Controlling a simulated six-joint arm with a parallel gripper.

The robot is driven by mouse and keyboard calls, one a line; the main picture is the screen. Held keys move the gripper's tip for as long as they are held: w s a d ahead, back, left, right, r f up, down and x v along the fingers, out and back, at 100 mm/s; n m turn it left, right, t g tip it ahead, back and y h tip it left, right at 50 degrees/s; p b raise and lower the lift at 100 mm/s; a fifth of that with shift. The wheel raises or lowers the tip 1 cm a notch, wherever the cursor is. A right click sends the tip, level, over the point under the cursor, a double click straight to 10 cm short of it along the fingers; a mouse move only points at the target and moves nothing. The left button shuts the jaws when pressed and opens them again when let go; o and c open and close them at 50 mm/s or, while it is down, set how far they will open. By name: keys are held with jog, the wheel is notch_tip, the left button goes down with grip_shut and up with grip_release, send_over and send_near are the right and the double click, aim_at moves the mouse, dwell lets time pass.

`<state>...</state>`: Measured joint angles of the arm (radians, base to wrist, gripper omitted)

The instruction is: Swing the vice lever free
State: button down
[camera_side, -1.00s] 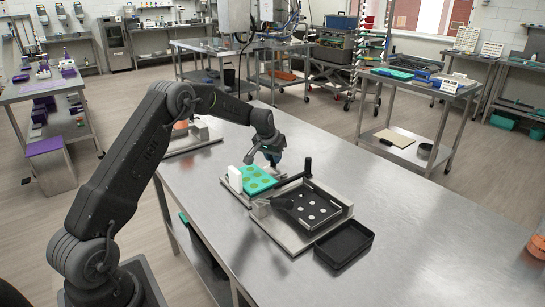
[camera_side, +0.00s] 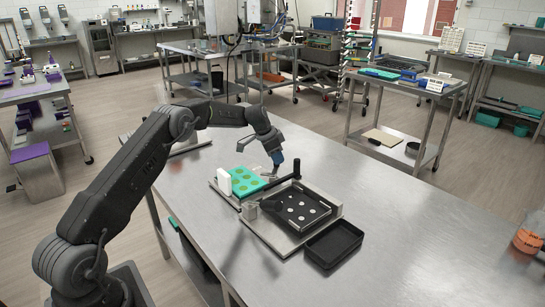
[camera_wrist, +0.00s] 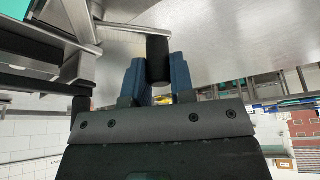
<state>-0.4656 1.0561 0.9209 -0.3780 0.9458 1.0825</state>
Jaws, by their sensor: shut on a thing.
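My gripper (camera_side: 277,163) has blue fingers and is lowered beside the right end of the green mould (camera_side: 246,180). In the wrist view my gripper (camera_wrist: 158,72) is shut on the black cylindrical grip of the vice lever (camera_wrist: 158,57), which stands between the two fingers. A thin metal rod runs left from the grip toward metal vice parts (camera_wrist: 76,62). The lever grip is mostly hidden by the fingers there.
An empty black tray (camera_side: 334,244) sits nearer. An orange container (camera_side: 528,238) is far right. The bench (camera_side: 420,215) is clear between.

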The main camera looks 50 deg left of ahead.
jog(key=shift+w+d+m+h, duration=0.3)
jog(key=shift+d+m, duration=0.1)
jog(key=shift+m, duration=0.4)
jog(key=shift+d, duration=0.1)
jog(key=c, duration=1)
grip_release()
jog(key=shift+o, duration=0.2)
jog(key=v, duration=1.4)
jog(key=shift+w, duration=0.25)
